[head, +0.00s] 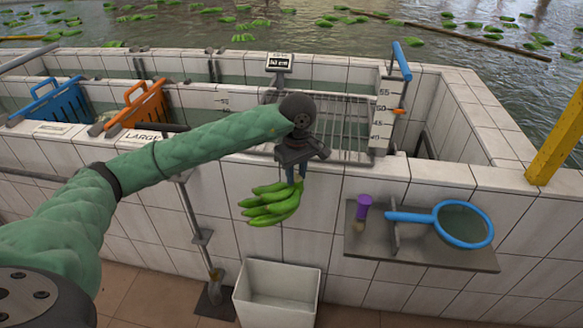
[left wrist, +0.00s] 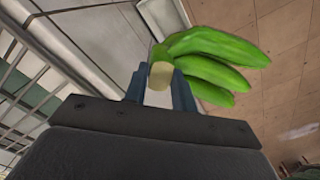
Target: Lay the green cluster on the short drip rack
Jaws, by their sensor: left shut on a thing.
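The green cluster (head: 272,204), several green bananas on one stem, hangs in front of the white tiled wall in the head view. My left gripper (head: 297,176) points down and is shut on its stem. In the left wrist view the pale cut stem end (left wrist: 160,75) sits between the fingers, and the green cluster (left wrist: 215,62) fans out to the upper right. The metal wire drip rack (head: 345,118) lies across the tank top, behind and above the cluster, partly hidden by my gripper. Bars also show at the left of the left wrist view (left wrist: 22,75). My right gripper is not in view.
A small display (head: 279,63) stands behind the rack. A wall shelf (head: 440,255) holds a purple-handled tool (head: 363,206) and a blue-rimmed net (head: 462,224). A white bin (head: 278,292) stands below.

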